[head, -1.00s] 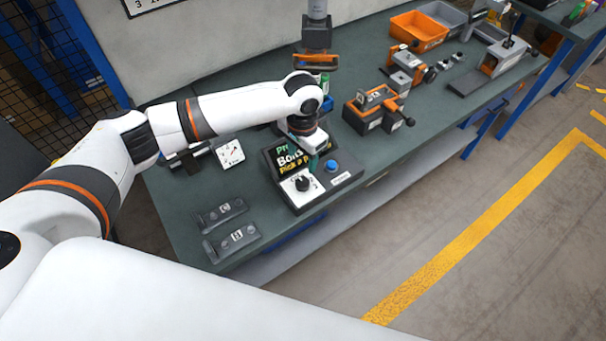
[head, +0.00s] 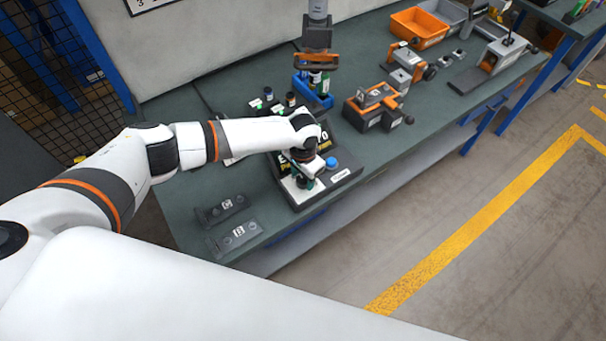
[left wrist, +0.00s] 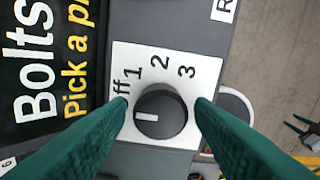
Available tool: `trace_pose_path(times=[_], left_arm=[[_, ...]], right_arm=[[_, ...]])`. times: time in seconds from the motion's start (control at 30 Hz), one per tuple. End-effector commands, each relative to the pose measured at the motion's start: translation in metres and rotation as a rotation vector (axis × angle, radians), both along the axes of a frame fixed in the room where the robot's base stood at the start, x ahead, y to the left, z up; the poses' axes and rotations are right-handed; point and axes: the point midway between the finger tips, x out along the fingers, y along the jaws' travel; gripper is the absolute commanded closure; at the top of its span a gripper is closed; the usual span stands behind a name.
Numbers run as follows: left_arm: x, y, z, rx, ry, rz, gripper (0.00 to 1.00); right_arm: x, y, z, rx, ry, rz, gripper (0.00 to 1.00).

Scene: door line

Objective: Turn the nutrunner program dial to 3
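The program dial (left wrist: 160,115) is a round black knob on a white plate (left wrist: 208,78) marked Off, 1, 2 and 3. Its white mark points left in the left wrist view, closest to the Off label, which is partly covered by a finger. My left gripper (left wrist: 161,108) is open, its green fingers on either side of the knob with a gap to each. In the head view my left gripper (head: 304,181) is over the control box (head: 345,177) and hides the dial. A small green-tipped shape, perhaps my right gripper (left wrist: 301,130), shows at the right edge.
A blue button (head: 331,162) is on the box beside the dial. A blue holder (head: 314,91) with bottles stands behind, and an orange-grey fixture (head: 378,104) to the right. The front bench edge is close.

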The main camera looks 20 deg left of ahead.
Motion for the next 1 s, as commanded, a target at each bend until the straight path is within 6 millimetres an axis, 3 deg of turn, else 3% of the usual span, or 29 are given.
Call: trace_pose_path(times=[0.03, 0.2, 0.57, 1.0], left_arm=[[0.0, 0.0, 0.0001, 0.0, 0.0, 0.0, 0.6], [0.0, 0.0, 0.0003, 0.0, 0.0, 0.0, 0.88], [-0.0003, 0.0001, 0.0003, 0.0, 0.001, -0.057, 0.89], [0.0001, -0.0002, 0.0007, -0.001, -0.001, -0.401, 0.89]], right_arm=[[0.0005, -0.0002, 0.0, 0.0, -0.001, 0.0, 0.64], [0.0006, -0.0002, 0.0001, 0.0, -0.001, 0.0, 0.64], [0.001, -0.0001, 0.0007, 0.001, -0.002, -0.001, 0.64], [0.0012, 0.0001, 0.0024, 0.001, -0.002, -0.001, 0.64]])
